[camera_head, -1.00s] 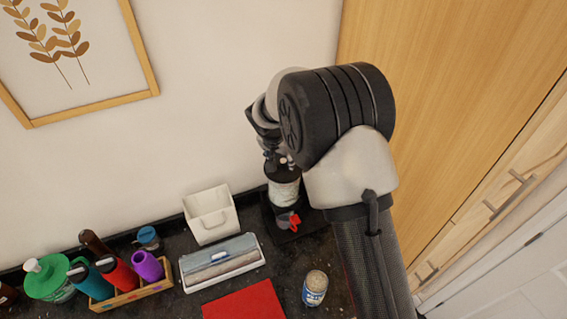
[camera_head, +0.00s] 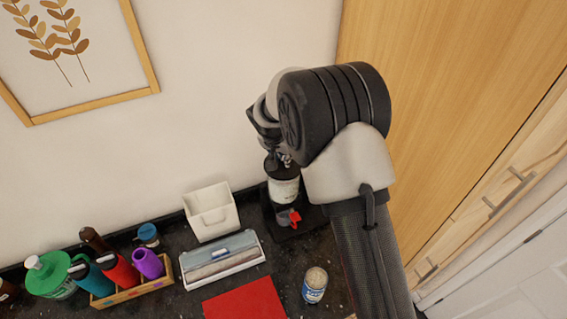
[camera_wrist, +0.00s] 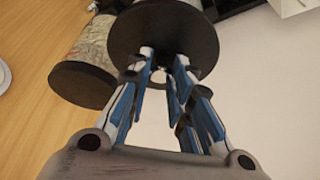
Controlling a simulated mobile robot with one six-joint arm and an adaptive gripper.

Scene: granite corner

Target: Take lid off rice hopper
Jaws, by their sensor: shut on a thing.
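The rice hopper (camera_head: 284,190) is a pale patterned cylinder with a red part low on its front, standing on a black base at the back of the counter. Its round black lid (camera_head: 279,170) is at the top, under my gripper (camera_head: 274,157). The wrist view shows the lid (camera_wrist: 163,22) as a dark disc with the pale hopper behind it. There my gripper (camera_wrist: 165,58) has its blue-and-grey fingers shut on the small knob of the lid. I cannot tell whether a gap exists between lid and hopper.
A second patterned cylinder with a dark top (camera_wrist: 82,84) stands beside the hopper. A white bin (camera_head: 211,217), a white-and-blue box (camera_head: 220,263), a jar (camera_head: 315,284), a red mat (camera_head: 245,302) and a bottle caddy (camera_head: 135,290) are on the counter. Wall and wooden cabinet (camera_head: 450,100) close the corner.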

